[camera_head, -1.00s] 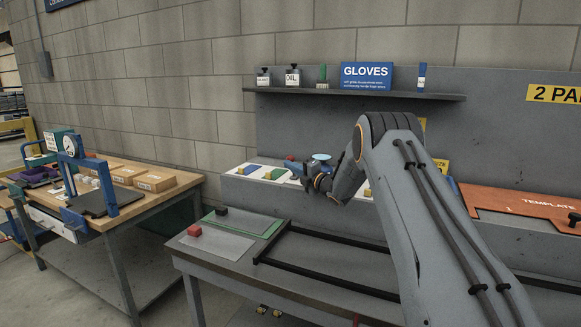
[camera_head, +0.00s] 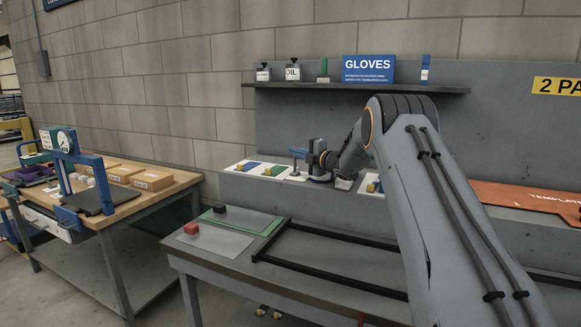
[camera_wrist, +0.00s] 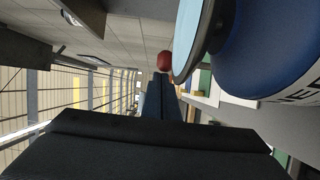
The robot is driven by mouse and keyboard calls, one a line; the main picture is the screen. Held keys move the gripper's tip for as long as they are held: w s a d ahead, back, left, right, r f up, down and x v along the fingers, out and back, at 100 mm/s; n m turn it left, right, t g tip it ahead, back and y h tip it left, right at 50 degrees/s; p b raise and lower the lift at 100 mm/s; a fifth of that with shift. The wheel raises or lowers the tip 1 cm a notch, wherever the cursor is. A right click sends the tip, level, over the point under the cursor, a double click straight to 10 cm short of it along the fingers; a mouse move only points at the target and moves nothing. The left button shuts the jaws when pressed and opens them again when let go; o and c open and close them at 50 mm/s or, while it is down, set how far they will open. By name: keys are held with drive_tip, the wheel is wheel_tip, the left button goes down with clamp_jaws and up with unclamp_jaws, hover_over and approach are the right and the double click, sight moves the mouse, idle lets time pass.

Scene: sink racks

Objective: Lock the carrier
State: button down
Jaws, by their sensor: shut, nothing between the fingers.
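My gripper (camera_head: 299,151) is over the grey ledge at the back of the bench, pointing left in the head view. Its blue fingers also show in the wrist view (camera_wrist: 160,97), shut and empty. In the wrist view, a large blue round body with a pale disc (camera_wrist: 192,38) and partly cut-off lettering is close on the right of the fingers. A red rounded thing (camera_wrist: 164,61) appears just beyond the fingertips; I cannot tell whether they touch. I cannot tell which thing is the carrier or see its lock.
A black rail frame (camera_head: 283,261) lies on the bench, with a red block (camera_head: 191,228) and a black block (camera_head: 220,209) on mats at left. White cards with coloured blocks (camera_head: 249,168) line the ledge. A shelf (camera_head: 350,88) is above; an orange template board (camera_head: 500,196) lies right.

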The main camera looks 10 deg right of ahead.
drive_tip(key=shift+w+d+r+b, duration=0.15)
drive_tip(key=shift+w+d+b, duration=0.05)
drive_tip(key=shift+w+b, duration=0.15)
drive_tip(key=shift+d, duration=0.1)
idle(0.3)
